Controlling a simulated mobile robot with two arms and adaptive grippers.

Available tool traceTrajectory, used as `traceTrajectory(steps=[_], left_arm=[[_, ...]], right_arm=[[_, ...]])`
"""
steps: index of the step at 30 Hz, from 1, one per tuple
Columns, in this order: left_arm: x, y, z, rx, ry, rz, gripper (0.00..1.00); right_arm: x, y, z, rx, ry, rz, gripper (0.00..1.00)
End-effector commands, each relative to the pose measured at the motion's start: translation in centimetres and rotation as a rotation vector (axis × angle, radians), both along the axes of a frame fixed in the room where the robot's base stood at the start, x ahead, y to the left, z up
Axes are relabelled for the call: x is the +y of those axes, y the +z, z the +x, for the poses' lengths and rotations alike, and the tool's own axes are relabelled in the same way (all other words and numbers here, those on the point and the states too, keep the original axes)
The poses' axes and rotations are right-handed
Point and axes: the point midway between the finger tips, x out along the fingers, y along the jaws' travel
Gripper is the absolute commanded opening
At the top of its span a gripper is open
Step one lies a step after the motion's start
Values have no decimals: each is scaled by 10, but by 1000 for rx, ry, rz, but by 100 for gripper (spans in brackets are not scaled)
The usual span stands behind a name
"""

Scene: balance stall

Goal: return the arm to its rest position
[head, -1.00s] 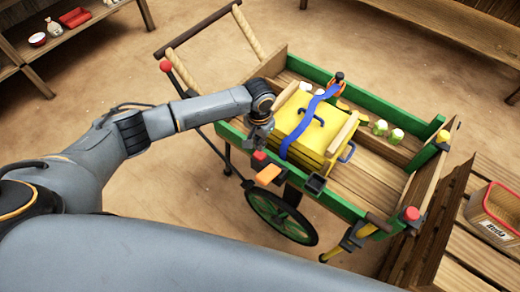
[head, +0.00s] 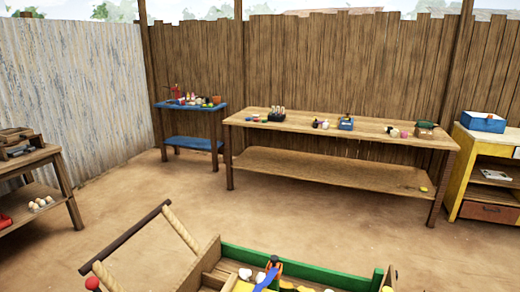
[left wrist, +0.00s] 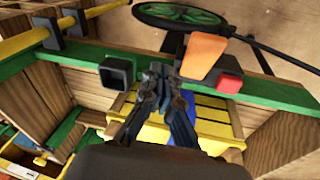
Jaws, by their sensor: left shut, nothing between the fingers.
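My left gripper (left wrist: 160,75) shows in the left wrist view, its dark fingers together with nothing between them. It is above the cart's near side, between a black square holder (left wrist: 117,72) and an orange lever (left wrist: 203,52) in the picture. I cannot tell whether it touches anything. A yellow box (left wrist: 212,126) with a blue strap (left wrist: 180,104) lies behind the fingers. My left arm is out of the head view. My right gripper shows in neither view.
The cart's green side (head: 300,268) and handle bars (head: 130,238) are at the bottom of the head view. A wheel (left wrist: 178,10) and red block (left wrist: 228,83) are close to the gripper. A long wooden table (head: 340,128) stands at the back; open floor lies before it.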

Motion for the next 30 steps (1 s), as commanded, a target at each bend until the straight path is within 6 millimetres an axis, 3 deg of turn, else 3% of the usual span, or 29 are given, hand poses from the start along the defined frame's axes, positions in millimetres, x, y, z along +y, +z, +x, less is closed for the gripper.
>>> traceTrajectory(steps=[1, 3, 8, 18, 30], left_arm=[[-12, 3, -19, -11, -8, -44, 0], [-19, 11, -35, -42, -5, -86, 0], [-9, 30, -66, -116, 61, -135, 0], [72, 55, -116, -209, 252, -42, 0], [150, 73, -167, -230, 384, 128, 0]], right_arm=[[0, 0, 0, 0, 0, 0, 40], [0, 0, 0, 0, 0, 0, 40], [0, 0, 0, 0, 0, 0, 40], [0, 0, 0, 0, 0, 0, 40], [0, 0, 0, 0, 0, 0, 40]])
